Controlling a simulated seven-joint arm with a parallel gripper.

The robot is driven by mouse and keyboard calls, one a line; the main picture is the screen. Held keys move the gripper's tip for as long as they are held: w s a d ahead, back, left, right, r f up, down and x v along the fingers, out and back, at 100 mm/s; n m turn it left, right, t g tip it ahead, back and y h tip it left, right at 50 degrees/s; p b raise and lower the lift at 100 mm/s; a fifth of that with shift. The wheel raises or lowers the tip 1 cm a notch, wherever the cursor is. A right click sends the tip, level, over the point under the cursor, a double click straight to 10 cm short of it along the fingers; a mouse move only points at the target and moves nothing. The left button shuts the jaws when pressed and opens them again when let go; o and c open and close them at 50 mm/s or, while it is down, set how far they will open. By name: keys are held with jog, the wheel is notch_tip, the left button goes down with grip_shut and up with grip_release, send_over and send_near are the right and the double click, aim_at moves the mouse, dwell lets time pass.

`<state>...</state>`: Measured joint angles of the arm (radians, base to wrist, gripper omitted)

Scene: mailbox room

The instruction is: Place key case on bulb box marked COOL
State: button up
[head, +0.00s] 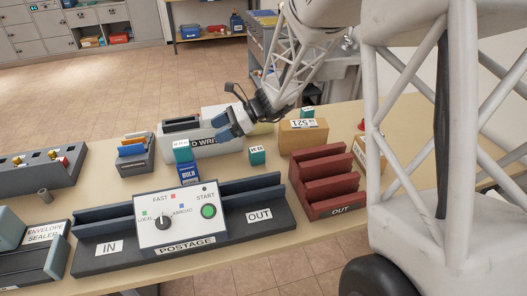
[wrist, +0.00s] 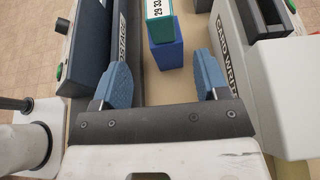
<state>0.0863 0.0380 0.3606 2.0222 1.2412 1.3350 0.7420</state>
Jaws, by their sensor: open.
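A small teal block (head: 182,151) with a white label sits on top of a blue box (head: 188,173) whose white lettering is too small to read surely. I cannot tell for certain whether these are the key case and the COOL bulb box. In the wrist view the teal block (wrist: 159,28) has numbers on its label and rests on the blue box (wrist: 167,52). My gripper (head: 230,122) is open, to the right of and above the stack in the head view. In the wrist view my gripper (wrist: 161,78) has nothing between its blue fingers; the stack is beyond them, apart.
Another teal block (head: 257,156) stands on the table to the right. The POSTAGE machine (head: 182,218) is in front, the white card writer (head: 205,145) behind. A red OUT rack (head: 328,185) and cardboard box (head: 302,136) are at right. A grey holder (head: 135,155) stands left.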

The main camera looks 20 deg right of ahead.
jog(key=s+d+r+n+t+h, duration=0.1)
jog(key=s+d+r+n+h, duration=0.2)
jog(key=s+n, duration=0.3)
jog(key=s+d+r+n+h, duration=0.3)
jog(key=s+n+h, duration=0.3)
jog(key=s, duration=1)
jog(key=s+d+r+n+t+h, duration=0.1)
jog(key=s+d+r+n+h, duration=0.2)
jog(key=s, duration=0.9)
jog(key=d+n+h, duration=0.1)
jog(key=d+n, duration=0.1)
jog(key=shift+n+t+h, duration=0.3)
jog(key=shift+n, duration=0.1)
